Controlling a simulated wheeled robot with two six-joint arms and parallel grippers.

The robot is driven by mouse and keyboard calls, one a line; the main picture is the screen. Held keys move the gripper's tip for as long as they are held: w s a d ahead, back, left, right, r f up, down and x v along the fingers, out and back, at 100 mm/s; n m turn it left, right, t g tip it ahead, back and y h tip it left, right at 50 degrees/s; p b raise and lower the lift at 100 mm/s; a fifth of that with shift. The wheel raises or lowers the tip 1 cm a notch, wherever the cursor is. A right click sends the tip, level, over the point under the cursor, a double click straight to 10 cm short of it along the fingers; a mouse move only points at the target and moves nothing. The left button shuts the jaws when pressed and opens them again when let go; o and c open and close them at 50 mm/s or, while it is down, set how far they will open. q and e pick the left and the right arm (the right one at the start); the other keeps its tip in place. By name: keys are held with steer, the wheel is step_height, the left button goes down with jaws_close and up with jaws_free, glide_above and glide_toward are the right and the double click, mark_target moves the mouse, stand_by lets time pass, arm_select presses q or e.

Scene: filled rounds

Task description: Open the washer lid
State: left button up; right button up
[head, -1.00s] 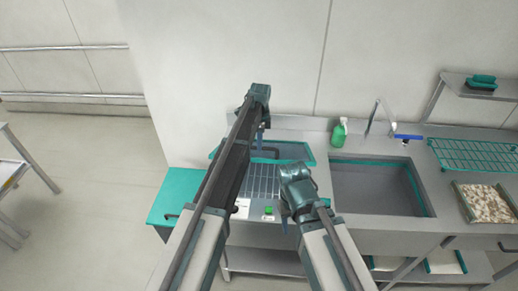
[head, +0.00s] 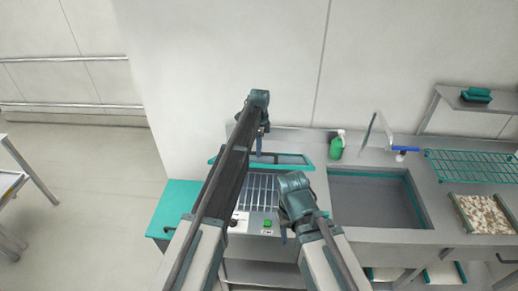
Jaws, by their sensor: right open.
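The washer (head: 262,196) stands left of the sink, and the wire rack inside it shows. Its teal-framed lid (head: 302,163) is raised at the back and looks like a narrow, foreshortened strip with a grey panel. My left gripper (head: 260,150) points down at the lid's middle. Its fingers are small and partly merged with the lid, so I cannot tell whether they touch it or are open or shut. My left arm hides the lid's left part and the washer's left side. My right gripper (head: 284,236) is open and empty at the washer's front right, beside the green button (head: 267,224).
The sink (head: 372,200) lies to the right, with a green bottle (head: 337,147) and a tap (head: 370,130) behind it. A teal rack (head: 472,165) and a tray of pale pieces (head: 487,214) are farther right. A teal side surface (head: 182,203) adjoins the washer's left.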

arm_select(q)
steer(key=shift+w, duration=0.1)
steer(key=shift+s, duration=0.2)
steer(key=r+p, duration=0.4)
steer(key=shift+s+r, duration=0.1)
steer(key=shift+s, duration=0.15)
steer(key=s, duration=0.5)
steer(key=s+d, duration=0.1)
steer(key=s, duration=0.4)
steer(key=s+r+p, duration=0.1)
steer(key=s, duration=0.4)
steer(key=shift+s+d, duration=0.2)
